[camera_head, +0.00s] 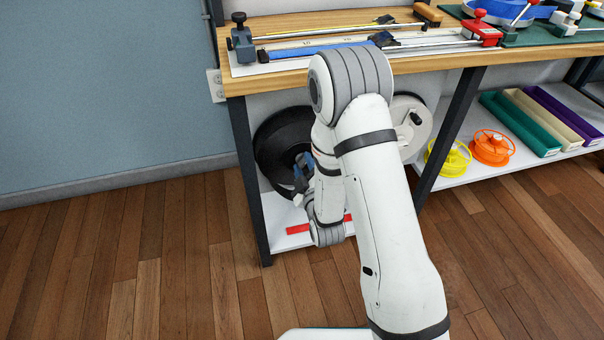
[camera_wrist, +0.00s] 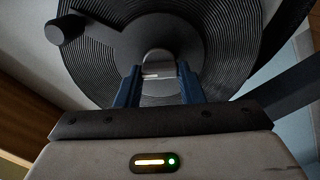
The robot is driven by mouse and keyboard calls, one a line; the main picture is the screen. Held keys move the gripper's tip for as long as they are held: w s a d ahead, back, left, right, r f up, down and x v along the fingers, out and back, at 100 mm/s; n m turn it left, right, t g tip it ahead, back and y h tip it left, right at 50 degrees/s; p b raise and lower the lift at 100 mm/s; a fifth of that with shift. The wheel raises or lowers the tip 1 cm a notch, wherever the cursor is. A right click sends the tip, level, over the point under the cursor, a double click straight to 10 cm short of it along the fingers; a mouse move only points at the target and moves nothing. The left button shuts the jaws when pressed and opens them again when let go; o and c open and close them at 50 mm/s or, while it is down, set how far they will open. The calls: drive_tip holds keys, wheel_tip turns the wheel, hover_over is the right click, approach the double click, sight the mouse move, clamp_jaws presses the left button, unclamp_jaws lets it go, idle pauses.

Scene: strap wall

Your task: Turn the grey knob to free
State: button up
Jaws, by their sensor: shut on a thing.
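The grey knob (camera_wrist: 157,57) sits at the centre of the black strap reel (camera_wrist: 225,45) in the wrist view. My gripper (camera_wrist: 158,74) has its two blue fingers on either side of the knob and is shut on it. In the head view my gripper (camera_head: 301,172) is at the front of the black reel (camera_head: 273,137), under the bench. The knob is hidden there behind my gripper and arm. No mark showing the knob's setting is readable.
A dark crank handle (camera_wrist: 66,28) sticks out from the reel, upper left of my gripper. A white reel (camera_head: 422,131) hangs to the right. Dark bench legs (camera_head: 249,180) stand close by. Yellow (camera_head: 447,160) and orange (camera_head: 492,148) spools sit on the low shelf. The wooden floor at left is clear.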

drive_tip(key=n+b, duration=0.3)
drive_tip(key=shift+a+f+n, duration=0.15)
drive_tip(key=shift+f+n, duration=0.1)
drive_tip(key=shift+n, duration=0.05)
drive_tip(key=shift+r+n+b, duration=0.1)
drive_tip(key=shift+n+b, duration=1.3)
drive_tip(key=shift+n, duration=0.4)
drive_tip(key=o, duration=1)
drive_tip(key=shift+s, duration=0.1)
drive_tip(key=v, duration=0.1)
drive_tip(key=p+v, duration=0.1)
drive_tip(key=shift+s+r, duration=0.25)
drive_tip(key=shift+s, duration=0.05)
drive_tip(key=p, duration=0.3)
drive_tip(key=shift+s+d, duration=0.15)
drive_tip(key=shift+d, duration=0.05)
